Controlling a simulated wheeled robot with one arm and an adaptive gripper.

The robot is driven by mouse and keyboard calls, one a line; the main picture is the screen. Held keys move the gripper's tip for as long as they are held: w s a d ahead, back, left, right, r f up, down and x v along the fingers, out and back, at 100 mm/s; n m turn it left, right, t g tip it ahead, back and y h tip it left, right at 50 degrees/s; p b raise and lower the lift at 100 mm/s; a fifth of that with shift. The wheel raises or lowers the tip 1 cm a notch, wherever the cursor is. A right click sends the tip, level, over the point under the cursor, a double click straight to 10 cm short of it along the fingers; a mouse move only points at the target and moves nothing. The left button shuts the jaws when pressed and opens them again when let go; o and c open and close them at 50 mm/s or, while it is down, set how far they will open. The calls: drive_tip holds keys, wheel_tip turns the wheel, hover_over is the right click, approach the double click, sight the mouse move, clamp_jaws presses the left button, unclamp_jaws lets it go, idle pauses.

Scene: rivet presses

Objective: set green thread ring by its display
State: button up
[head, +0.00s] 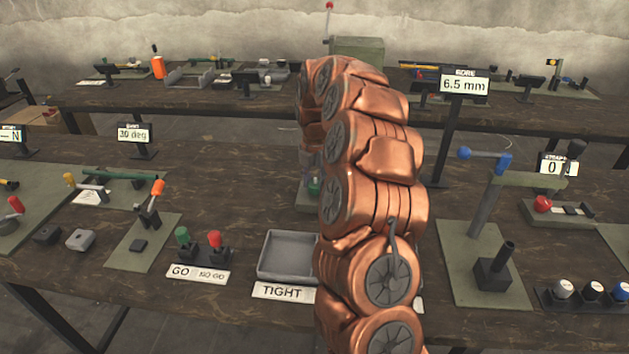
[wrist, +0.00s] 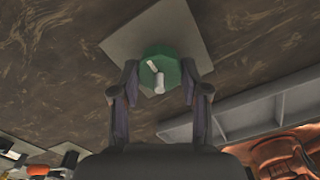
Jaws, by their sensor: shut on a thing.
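The green thread ring (wrist: 160,66) shows in the wrist view as a green, faceted round piece with a short white pin or mark on its face. My gripper (wrist: 159,75) is shut on it, one finger on each side. A pale square plate (wrist: 128,42) lies behind the ring; I cannot tell whether the ring touches it. In the head view my copper-coloured arm hides most of this spot, and only a bit of green (head: 314,187) shows beside it. Displays in view read 6.5 mm (head: 465,85), 30 deg (head: 135,134) and 0 (head: 556,166).
A grey tray (head: 288,257) with a TIGHT label (head: 283,292) sits left of my arm. GO gauges with green and red knobs (head: 215,240) stand further left. A press with a blue-ended lever (head: 484,160) stands to the right. Bare tabletop lies left of the tray's back.

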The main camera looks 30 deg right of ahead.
sight(314, 184)
drive_tip(key=shift+w+r, duration=0.1)
idle(0.4)
drive_tip(key=o, duration=1.1)
drive_tip(key=shift+o, duration=0.2)
wheel_tip(314, 184, up, 12)
idle(0.4)
